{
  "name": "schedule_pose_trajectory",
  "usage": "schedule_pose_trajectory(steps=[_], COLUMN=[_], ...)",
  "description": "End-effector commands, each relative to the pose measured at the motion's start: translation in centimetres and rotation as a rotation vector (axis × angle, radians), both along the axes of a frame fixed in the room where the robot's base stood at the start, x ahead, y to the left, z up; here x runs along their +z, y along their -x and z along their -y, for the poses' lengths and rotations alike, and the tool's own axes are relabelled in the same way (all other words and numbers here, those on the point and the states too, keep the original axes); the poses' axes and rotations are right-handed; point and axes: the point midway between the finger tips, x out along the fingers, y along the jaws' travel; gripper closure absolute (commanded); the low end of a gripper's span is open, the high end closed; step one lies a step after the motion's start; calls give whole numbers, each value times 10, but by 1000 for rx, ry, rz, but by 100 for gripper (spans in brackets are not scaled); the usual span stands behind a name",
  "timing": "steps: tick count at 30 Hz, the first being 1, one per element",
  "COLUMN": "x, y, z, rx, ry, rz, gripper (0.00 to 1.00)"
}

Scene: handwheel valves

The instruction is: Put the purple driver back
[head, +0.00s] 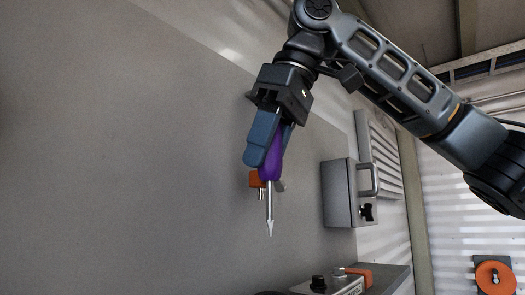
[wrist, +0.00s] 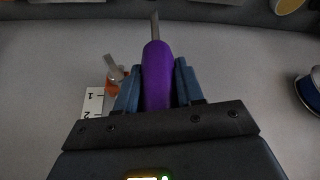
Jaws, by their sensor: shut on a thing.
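The purple driver (head: 271,162) has a purple handle and a metal shaft with a pointed tip. In the head view my gripper (head: 263,150) is shut on its handle, with the shaft pointing down. The driver hangs in front of a grey panel, and I see nothing touching its tip. In the wrist view the purple driver (wrist: 157,72) sits between the two blue fingers of my gripper (wrist: 158,88), its shaft pointing to the top of the picture. No holder for the driver can be made out for certain.
An orange and metal fitting (head: 257,181) is partly hidden behind the driver. A grey box with a handle (head: 340,193) stands to the right. A unit with a black knob (head: 318,283) is at the bottom. An orange handwheel (head: 495,277) is at the lower right. A numbered white label (wrist: 93,102) shows left of my gripper.

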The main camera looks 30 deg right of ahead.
Motion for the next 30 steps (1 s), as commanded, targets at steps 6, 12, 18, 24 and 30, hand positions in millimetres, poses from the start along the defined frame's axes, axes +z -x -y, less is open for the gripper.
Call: schedule_pose_trajectory(steps=[6,12,18,24,30], x=[1,-7,-25,-45,-56], y=[0,0,0,0,0], z=[0,0,0,0,0], rx=[-1,-1,-1,0,-1], ry=[0,-1,-1,-1,-1], rz=[0,1,1,1,2], gripper=[100,100,100,100,100])
